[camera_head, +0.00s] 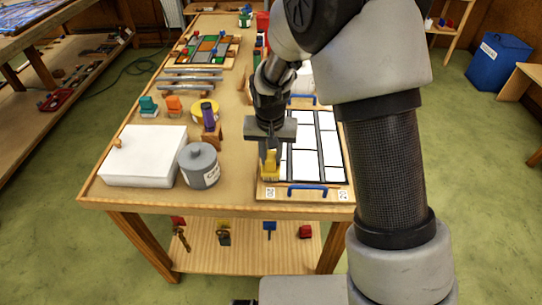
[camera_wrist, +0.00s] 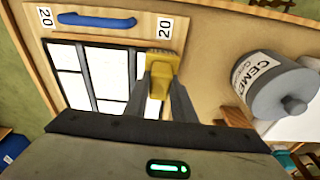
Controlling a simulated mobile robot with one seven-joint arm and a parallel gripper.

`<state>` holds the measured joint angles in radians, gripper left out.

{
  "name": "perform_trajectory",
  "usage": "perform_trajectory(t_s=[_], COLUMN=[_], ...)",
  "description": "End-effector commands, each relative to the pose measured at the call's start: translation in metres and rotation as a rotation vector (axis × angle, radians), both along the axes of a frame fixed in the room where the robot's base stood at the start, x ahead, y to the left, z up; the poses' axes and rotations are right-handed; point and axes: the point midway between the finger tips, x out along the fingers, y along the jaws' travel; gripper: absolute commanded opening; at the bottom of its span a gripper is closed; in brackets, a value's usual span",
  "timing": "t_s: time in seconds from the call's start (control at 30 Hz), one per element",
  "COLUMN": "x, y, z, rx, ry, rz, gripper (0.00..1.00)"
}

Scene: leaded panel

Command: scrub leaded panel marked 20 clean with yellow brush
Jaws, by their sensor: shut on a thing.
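The leaded panel (camera_head: 331,143) lies on a wooden board on the bench, with white panes between dark lead lines. It also shows in the wrist view (camera_wrist: 112,70). Labels reading 20 sit at the board's near corners, one beside the brush (camera_wrist: 165,28). My gripper (camera_head: 269,150) is shut on the yellow brush (camera_head: 270,169), bristles down. It holds the brush at the panel's near left corner, by the frame edge. The brush also shows between the fingers in the wrist view (camera_wrist: 159,80). I cannot tell whether the bristles touch. My arm hides part of the panel's right side.
A blue handle (camera_head: 306,189) stands on the board's near edge, with another at its far edge. A grey cement tin (camera_head: 199,166) and a white box (camera_head: 144,156) stand left of the board.

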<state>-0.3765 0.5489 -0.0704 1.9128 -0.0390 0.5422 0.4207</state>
Motion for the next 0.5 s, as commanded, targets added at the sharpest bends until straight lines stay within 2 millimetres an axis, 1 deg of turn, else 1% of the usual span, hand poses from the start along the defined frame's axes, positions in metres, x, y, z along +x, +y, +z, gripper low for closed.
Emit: perform_trajectory(t_s=[0.17, 0.5], x=[0.0, -0.003], y=[-0.004, -0.028], z=[0.0, 0.0], rx=[0.0, 0.0], ry=[-0.001, -0.001], rz=[-0.002, -0.001], gripper=[0.05, 0.05])
